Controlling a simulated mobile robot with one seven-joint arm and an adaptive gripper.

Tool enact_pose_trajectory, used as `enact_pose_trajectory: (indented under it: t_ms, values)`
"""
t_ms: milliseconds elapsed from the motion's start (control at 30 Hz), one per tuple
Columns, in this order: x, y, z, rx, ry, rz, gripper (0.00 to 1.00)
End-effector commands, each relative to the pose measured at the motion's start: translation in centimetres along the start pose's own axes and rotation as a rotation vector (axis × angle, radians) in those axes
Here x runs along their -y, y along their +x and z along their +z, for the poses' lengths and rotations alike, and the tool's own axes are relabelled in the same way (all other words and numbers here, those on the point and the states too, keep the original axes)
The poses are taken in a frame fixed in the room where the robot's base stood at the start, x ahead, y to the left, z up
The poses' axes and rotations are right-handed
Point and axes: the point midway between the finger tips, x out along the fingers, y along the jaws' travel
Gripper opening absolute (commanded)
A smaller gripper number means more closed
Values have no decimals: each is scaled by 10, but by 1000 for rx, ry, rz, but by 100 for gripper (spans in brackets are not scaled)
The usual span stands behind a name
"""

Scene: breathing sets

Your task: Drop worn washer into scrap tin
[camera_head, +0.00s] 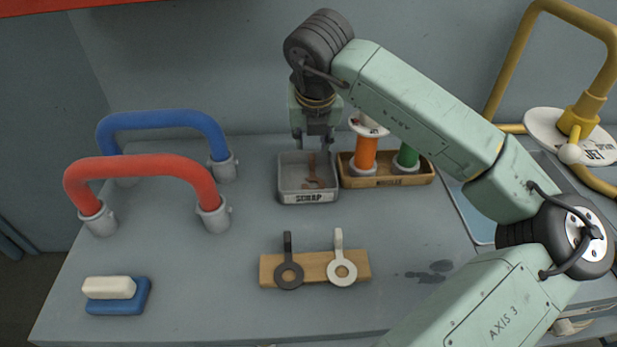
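The scrap tin (308,197) is a grey open tray labelled SCRAP, at the middle back of the bench. A rust-brown piece (312,172), which looks like the worn washer with its tab, shows inside the tin's outline. I cannot tell exactly how it rests. My gripper (314,143) points down just above the back of the tin. Its two fingers are apart, with nothing visible between them.
A wooden block (318,260) at the front holds a dark washer (288,274) and a white washer (342,270). A wooden tray (388,182) with orange and green spools adjoins the tin. Red (140,166) and blue (160,120) hoses arch at left.

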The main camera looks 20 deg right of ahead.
Motion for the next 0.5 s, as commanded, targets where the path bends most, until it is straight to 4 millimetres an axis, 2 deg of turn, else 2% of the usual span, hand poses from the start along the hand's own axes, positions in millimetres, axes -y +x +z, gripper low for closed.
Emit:
enact_pose_trajectory:
  t_ms: [333,500]
  values:
    - [0,-3,0,0,0,-1,33]
    - [0,-25,1,2,0,-2,33]
